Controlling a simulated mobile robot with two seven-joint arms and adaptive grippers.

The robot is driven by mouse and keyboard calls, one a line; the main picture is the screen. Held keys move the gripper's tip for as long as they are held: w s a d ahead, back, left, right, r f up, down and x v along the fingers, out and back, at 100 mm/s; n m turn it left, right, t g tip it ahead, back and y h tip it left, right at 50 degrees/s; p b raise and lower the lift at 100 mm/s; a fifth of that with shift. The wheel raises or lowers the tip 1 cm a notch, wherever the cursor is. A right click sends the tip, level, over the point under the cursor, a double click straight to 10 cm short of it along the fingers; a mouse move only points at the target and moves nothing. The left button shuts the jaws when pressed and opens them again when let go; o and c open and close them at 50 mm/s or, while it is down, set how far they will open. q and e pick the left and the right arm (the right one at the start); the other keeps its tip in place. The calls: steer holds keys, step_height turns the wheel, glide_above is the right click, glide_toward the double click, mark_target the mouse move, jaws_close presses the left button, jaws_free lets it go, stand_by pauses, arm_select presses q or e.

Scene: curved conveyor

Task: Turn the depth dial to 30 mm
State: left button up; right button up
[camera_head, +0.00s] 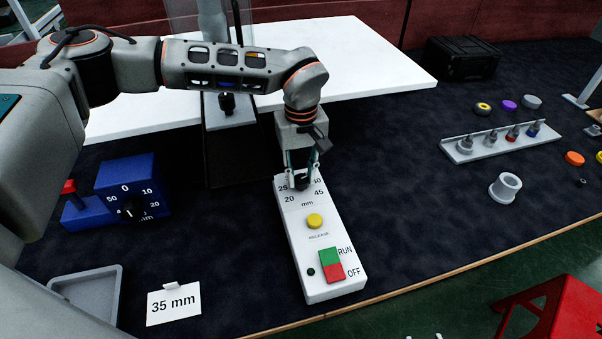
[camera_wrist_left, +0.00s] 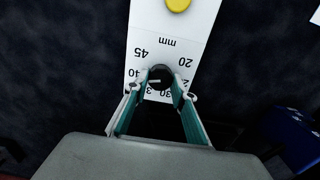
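A white control box (camera_head: 297,228) stands on the dark mat. Its depth dial is a black knob (camera_wrist_left: 161,76) at the far end, ringed by numbers from 20 to 45 mm. A pale pointer line on the knob points left in the left wrist view, roughly toward 40. My left gripper (camera_head: 301,178) comes down from above, and its teal fingers (camera_wrist_left: 161,83) lie on both sides of the knob, seemingly touching it. The fingers hide part of the scale. My right gripper is not in view.
The box also has a yellow button (camera_head: 315,221) and a green and red RUN/OFF switch (camera_head: 331,265). A blue dial unit (camera_head: 127,185) stands left. A card (camera_head: 174,304) reads 35 mm. A grey tray (camera_head: 88,290) lies beside it. A rack (camera_head: 500,143) of small parts stands right.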

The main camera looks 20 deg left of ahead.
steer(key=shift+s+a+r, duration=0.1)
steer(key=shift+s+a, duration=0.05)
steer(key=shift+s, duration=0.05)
